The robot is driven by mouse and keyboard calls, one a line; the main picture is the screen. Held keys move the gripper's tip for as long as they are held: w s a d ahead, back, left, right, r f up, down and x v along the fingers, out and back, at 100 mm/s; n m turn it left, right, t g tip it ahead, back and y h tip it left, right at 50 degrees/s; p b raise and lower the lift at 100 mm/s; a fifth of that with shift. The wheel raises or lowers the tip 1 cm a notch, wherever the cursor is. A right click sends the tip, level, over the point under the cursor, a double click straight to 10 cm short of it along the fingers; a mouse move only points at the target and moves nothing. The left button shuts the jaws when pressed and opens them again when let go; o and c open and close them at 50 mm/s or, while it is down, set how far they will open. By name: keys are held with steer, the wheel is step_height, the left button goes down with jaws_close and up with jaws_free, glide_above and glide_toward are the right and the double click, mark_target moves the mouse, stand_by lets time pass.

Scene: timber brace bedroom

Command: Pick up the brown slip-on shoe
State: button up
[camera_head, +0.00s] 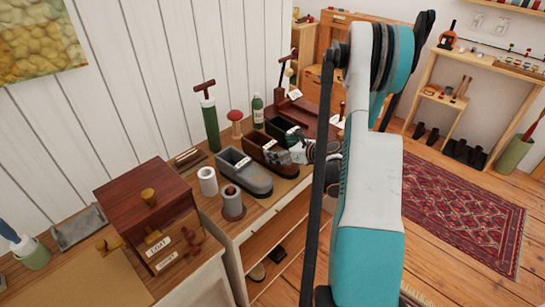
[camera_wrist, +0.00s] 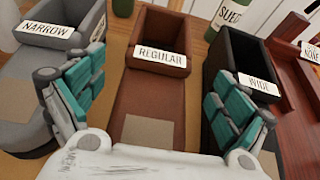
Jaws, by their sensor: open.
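The brown slip-on shoe (camera_head: 263,154) is a boxy brown form with an open top at its back and a white label. It stands on the wooden bench between a grey one (camera_head: 255,182) and a black one (camera_head: 279,127). In the wrist view the brown shoe (camera_wrist: 160,92) reads "REGULAR" and lies between my fingers. My gripper (camera_wrist: 158,100) is open, with one teal-padded finger on each side of the shoe. The left finger overlaps the grey shoe and the right overlaps the black one. I cannot tell whether the fingers touch anything.
The grey shoe (camera_wrist: 20,85) reads "NARROW" and the black one (camera_wrist: 237,62) reads "WIDE"; both stand close by. Spools (camera_head: 233,202) and a drawer cabinet (camera_head: 145,200) stand in front and left.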

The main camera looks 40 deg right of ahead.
mark_target(272, 147)
steer(key=b+x, duration=0.1)
steer(key=x, duration=0.3)
steer(key=shift+a+f, duration=0.1)
steer(key=shift+f, duration=0.05)
steer(key=shift+s, duration=0.1)
steer(key=shift+c, duration=0.3)
steer(key=c, duration=1.4)
